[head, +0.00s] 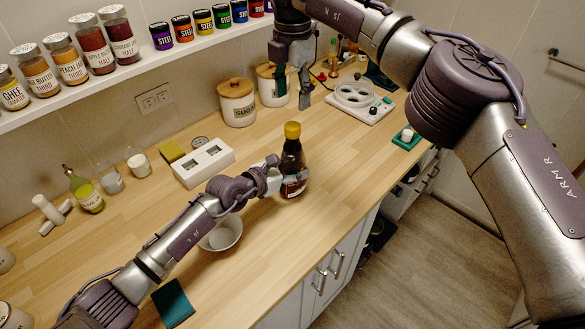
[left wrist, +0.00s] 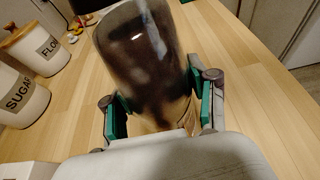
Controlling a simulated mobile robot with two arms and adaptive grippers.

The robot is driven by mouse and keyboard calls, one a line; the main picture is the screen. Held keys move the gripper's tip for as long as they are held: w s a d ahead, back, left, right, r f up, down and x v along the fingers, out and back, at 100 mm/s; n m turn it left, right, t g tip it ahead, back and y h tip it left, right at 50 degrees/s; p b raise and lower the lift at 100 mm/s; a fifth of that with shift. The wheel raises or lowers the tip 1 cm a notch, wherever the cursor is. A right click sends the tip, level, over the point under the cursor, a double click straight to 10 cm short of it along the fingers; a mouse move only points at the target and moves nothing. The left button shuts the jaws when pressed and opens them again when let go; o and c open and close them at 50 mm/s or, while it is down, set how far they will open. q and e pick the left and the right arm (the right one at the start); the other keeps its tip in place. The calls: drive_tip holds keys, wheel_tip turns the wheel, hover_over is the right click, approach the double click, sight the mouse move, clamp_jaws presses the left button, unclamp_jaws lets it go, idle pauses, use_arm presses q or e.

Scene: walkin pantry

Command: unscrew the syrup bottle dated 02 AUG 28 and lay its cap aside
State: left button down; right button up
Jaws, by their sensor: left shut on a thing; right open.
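A dark brown syrup bottle (head: 293,158) with a yellow cap (head: 292,130) is upright above the counter's front half. The cap is on the bottle; I cannot read a date on the label. My left gripper (head: 291,178) is shut around the lower part of the bottle. In the left wrist view the dark bottle (left wrist: 145,55) sits between the green finger pads of my left gripper (left wrist: 160,108); its cap is out of that view. My right gripper (head: 292,98) is open and empty, pointing down above and behind the cap, apart from it.
The wooden counter (head: 335,195) is clear right of the bottle. A white block with square openings (head: 204,163), a white bowl (head: 221,234) and a dark green cloth (head: 172,303) lie to the left. Canisters (head: 237,103) and a white holed tray (head: 358,101) stand behind.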

sight(293, 126)
drive_tip(key=m, duration=1.3)
drive_tip(key=shift+f+m, duration=0.3)
drive_tip(key=shift+f, duration=0.3)
wheel_tip(293, 126, down, 7)
drive_tip(key=shift+r, duration=0.1)
